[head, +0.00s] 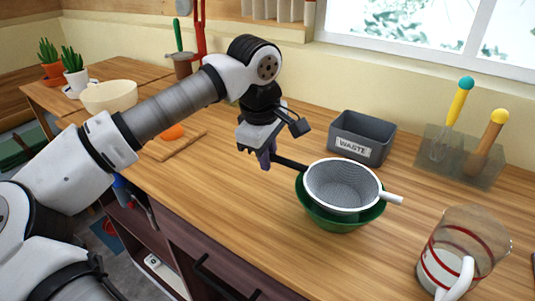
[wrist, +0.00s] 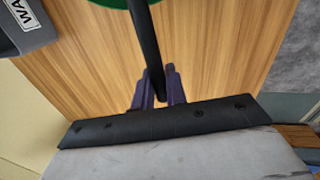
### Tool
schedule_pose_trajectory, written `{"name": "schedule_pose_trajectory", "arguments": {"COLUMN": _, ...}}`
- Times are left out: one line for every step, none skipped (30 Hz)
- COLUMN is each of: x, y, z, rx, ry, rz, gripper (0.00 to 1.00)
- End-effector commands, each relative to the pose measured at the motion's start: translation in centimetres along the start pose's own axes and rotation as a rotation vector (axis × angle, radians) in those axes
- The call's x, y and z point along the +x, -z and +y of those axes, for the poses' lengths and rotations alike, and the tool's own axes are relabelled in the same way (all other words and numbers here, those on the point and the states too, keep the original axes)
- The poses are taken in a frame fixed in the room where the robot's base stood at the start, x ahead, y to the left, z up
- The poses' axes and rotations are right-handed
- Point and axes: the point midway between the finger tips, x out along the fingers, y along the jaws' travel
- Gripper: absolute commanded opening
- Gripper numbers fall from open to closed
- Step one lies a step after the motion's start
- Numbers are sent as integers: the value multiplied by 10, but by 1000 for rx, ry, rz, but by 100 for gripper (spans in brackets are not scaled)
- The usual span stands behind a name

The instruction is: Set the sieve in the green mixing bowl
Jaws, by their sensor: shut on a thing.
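The sieve (head: 341,186) has a grey mesh basket with a white rim, a dark handle on the left and a light lug on the right. It sits at the mouth of the green mixing bowl (head: 339,221) on the wooden counter; whether its lug touches the bowl's rim I cannot tell. My gripper (head: 268,159) is shut on the sieve's dark handle, left of the bowl. In the wrist view the handle (wrist: 146,45) runs between the purple fingers of my gripper (wrist: 158,88). A bit of the green bowl (wrist: 108,3) shows at the top edge there.
A grey waste bin (head: 361,138) stands behind the bowl. A utensil holder (head: 459,156) stands back right, and a striped glass jug (head: 461,252) front right. A cutting board (head: 176,143) with an orange item lies left, behind my arm. The counter's front edge is near the bowl.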

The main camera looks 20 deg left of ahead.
Motion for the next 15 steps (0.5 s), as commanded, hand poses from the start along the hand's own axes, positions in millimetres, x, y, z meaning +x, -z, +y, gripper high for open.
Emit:
{"name": "schedule_pose_trajectory", "arguments": {"x": 2, "y": 0, "z": 0, "rx": 0, "ry": 0, "rz": 0, "gripper": 0}}
{"name": "schedule_pose_trajectory", "arguments": {"x": 2, "y": 0, "z": 0, "rx": 0, "ry": 0, "rz": 0, "gripper": 0}}
{"name": "schedule_pose_trajectory", "arguments": {"x": 3, "y": 0, "z": 0, "rx": 0, "ry": 0, "rz": 0, "gripper": 0}}
{"name": "schedule_pose_trajectory", "arguments": {"x": 3, "y": 0, "z": 0, "rx": 0, "ry": 0, "rz": 0, "gripper": 0}}
{"name": "schedule_pose_trajectory", "arguments": {"x": 3, "y": 0, "z": 0, "rx": 0, "ry": 0, "rz": 0, "gripper": 0}}
{"name": "schedule_pose_trajectory", "arguments": {"x": 3, "y": 0, "z": 0, "rx": 0, "ry": 0, "rz": 0, "gripper": 0}}
{"name": "schedule_pose_trajectory", "arguments": {"x": 3, "y": 0, "z": 0, "rx": 0, "ry": 0, "rz": 0, "gripper": 0}}
{"name": "schedule_pose_trajectory", "arguments": {"x": 3, "y": 0, "z": 0, "rx": 0, "ry": 0, "rz": 0, "gripper": 0}}
{"name": "schedule_pose_trajectory", "arguments": {"x": 3, "y": 0, "z": 0, "rx": 0, "ry": 0, "rz": 0, "gripper": 0}}
{"name": "schedule_pose_trajectory", "arguments": {"x": 3, "y": 0, "z": 0, "rx": 0, "ry": 0, "rz": 0, "gripper": 0}}
{"name": "schedule_pose_trajectory", "arguments": {"x": 2, "y": 0, "z": 0, "rx": 0, "ry": 0, "rz": 0, "gripper": 0}}
{"name": "schedule_pose_trajectory", "arguments": {"x": 2, "y": 0, "z": 0, "rx": 0, "ry": 0, "rz": 0, "gripper": 0}}
{"name": "schedule_pose_trajectory", "arguments": {"x": 2, "y": 0, "z": 0, "rx": 0, "ry": 0, "rz": 0, "gripper": 0}}
{"name": "schedule_pose_trajectory", "arguments": {"x": 2, "y": 0, "z": 0, "rx": 0, "ry": 0, "rz": 0, "gripper": 0}}
{"name": "schedule_pose_trajectory", "arguments": {"x": 2, "y": 0, "z": 0, "rx": 0, "ry": 0, "rz": 0, "gripper": 19}}
